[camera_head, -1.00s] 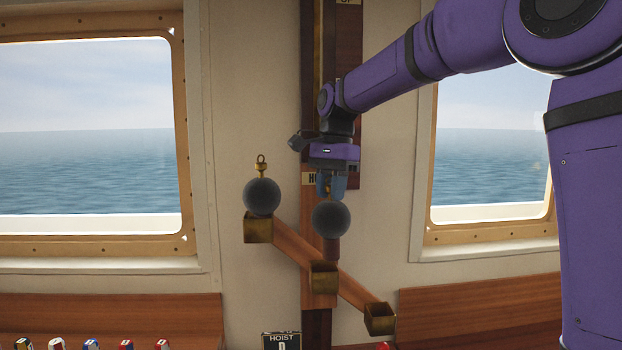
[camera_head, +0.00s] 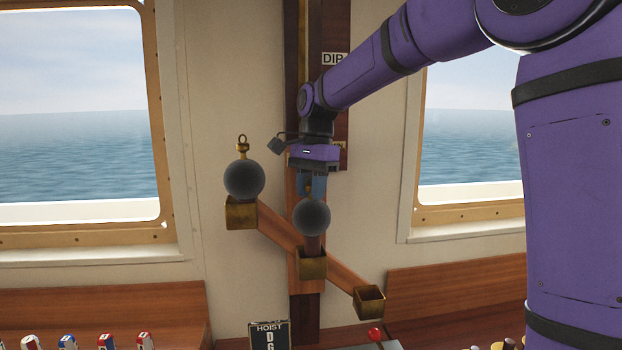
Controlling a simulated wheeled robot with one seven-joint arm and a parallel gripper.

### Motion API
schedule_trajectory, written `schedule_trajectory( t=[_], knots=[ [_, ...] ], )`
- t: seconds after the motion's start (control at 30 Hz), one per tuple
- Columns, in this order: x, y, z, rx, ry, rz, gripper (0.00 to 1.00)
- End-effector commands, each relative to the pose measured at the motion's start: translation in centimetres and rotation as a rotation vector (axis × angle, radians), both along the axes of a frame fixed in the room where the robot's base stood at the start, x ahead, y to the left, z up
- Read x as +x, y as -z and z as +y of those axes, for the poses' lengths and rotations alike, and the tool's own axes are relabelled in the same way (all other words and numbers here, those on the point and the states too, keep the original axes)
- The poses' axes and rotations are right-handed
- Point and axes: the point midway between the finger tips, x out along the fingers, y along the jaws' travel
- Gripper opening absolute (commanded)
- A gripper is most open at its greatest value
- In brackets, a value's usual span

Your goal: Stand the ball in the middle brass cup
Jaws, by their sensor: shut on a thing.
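A dark grey ball (camera_head: 311,216) hangs under my gripper (camera_head: 311,186), which is shut on its top fitting. The ball is upright, just above the middle brass cup (camera_head: 312,265), with a small gap that is hard to judge. The middle cup sits on a slanting wooden arm (camera_head: 280,226) and looks empty from here, though its inside is mostly hidden. A second dark ball (camera_head: 244,180) with a brass ring on top stands in the left brass cup (camera_head: 241,214). The right brass cup (camera_head: 369,301) is lower and shows no ball.
A wooden post (camera_head: 305,320) stands behind the cups. A hoist sign (camera_head: 269,336) and a red-knobbed lever (camera_head: 375,334) are below. Several coloured pieces (camera_head: 106,341) line the lower left. Windows flank the wall.

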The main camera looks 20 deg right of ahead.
Motion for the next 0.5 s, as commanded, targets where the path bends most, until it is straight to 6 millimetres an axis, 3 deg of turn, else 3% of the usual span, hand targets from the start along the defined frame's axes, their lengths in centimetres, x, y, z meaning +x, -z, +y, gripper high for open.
schedule_trajectory(
  t=[0.5],
  knots=[
    [0.0,3.8,0.0,0.0,0.0,0.002,0.0]
  ],
)
